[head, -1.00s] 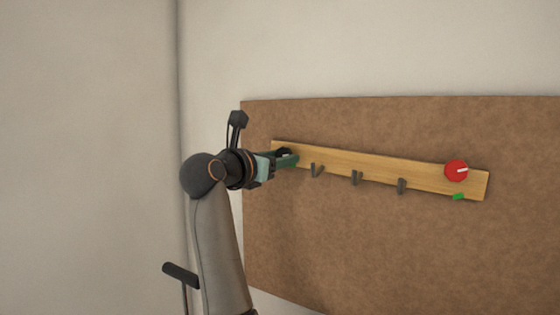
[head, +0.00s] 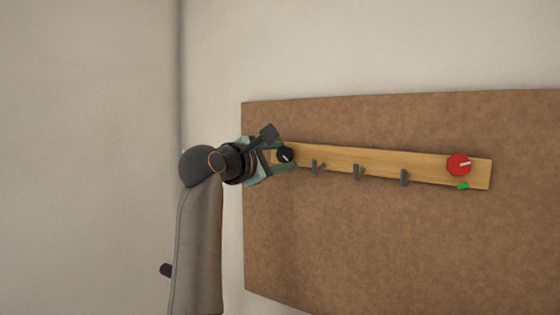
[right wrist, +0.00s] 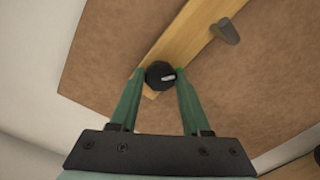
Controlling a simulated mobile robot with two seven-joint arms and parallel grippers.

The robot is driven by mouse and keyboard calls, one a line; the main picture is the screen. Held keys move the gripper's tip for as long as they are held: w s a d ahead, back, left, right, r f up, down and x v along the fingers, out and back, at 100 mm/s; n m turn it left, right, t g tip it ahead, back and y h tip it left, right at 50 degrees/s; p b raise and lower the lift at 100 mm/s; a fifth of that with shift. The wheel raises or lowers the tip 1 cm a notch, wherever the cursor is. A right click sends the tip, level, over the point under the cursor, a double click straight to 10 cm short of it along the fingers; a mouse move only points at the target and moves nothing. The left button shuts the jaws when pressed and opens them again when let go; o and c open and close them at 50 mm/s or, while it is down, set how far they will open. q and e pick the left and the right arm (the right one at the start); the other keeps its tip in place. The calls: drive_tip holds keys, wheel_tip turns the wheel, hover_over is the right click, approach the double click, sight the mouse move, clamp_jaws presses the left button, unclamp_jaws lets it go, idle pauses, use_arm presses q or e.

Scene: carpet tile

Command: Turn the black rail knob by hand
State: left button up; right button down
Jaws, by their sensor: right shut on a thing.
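The black rail knob (head: 285,155) sits at the left end of the wooden rail (head: 385,165), with a white pointer mark on its face. It also shows in the right wrist view (right wrist: 160,75), between the two green fingertips. My right gripper (head: 288,157) comes in from the left and is shut on the knob, one finger on each side of it; it shows in the right wrist view (right wrist: 159,80) too. My left gripper is in neither view.
A red knob (head: 459,164) with a white mark is at the rail's right end, with a small green marker (head: 462,186) below it. Several dark hooks (head: 358,172) stick out of the rail between the knobs. The rail is on a brown board (head: 400,245) against a pale wall.

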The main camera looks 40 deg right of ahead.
drive_tip(key=shift+m, duration=1.6)
drive_tip(key=shift+c, duration=1.9)
unclamp_jaws()
drive_tip(key=b+v, duration=0.3)
drive_tip(key=v, duration=0.9)
drive_tip(key=shift+a, duration=0.25)
